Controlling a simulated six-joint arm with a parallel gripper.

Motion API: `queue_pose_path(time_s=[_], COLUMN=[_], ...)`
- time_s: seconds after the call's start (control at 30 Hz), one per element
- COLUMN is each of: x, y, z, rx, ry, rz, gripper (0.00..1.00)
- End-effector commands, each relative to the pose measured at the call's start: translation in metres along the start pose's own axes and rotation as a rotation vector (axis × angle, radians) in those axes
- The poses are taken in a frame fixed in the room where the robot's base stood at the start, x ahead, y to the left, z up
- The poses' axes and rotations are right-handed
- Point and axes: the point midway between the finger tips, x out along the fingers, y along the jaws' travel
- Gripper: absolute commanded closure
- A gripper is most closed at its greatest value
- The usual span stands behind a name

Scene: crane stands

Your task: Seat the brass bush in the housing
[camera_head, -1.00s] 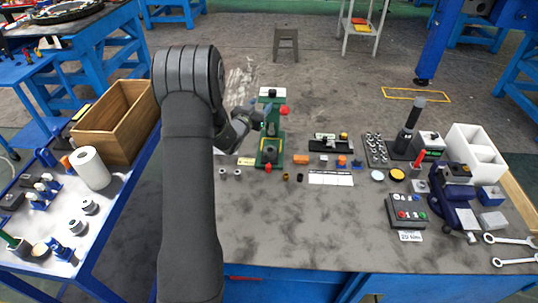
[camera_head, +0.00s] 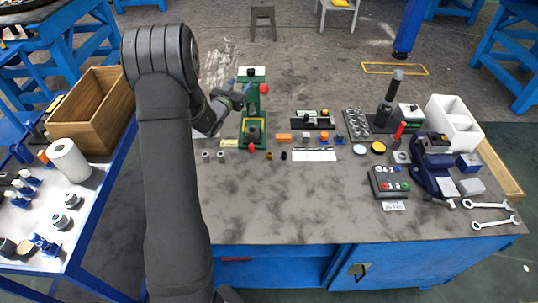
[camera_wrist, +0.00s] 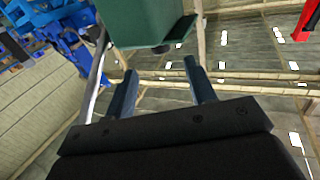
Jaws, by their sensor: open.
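A small brass-brown bush (camera_head: 269,156) stands on the bench in front of the green press (camera_head: 246,137), next to a small black ring (camera_head: 283,156). A yellow-rimmed part (camera_head: 253,124) sits low in the press; I cannot tell whether it is the housing. My gripper (camera_head: 243,92) is up beside the press column, behind and left of the bush and well apart from it. In the wrist view my two fingers (camera_wrist: 162,88) are spread with nothing between them, and the green press body (camera_wrist: 145,22) is just beyond them. Contact with the press cannot be told.
Two small grey cylinders (camera_head: 213,156) stand left of the press. A white plate (camera_head: 314,156), an orange block (camera_head: 283,137) and a control box (camera_head: 388,182) lie to the right. The front of the bench is clear. A wooden crate (camera_head: 88,108) stands at left.

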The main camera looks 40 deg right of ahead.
Motion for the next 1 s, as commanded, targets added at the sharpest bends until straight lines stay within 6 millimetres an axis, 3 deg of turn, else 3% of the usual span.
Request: queue_pose_path(time_s=[0.63, 1.0], x=[0.001, -0.003], y=[-0.001, -0.019], z=[-0.001, -0.008], rx=[0.005, 0.04], ry=[-0.015, -0.291], rz=[-0.013, -0.205], gripper=[0.53, 0.53])
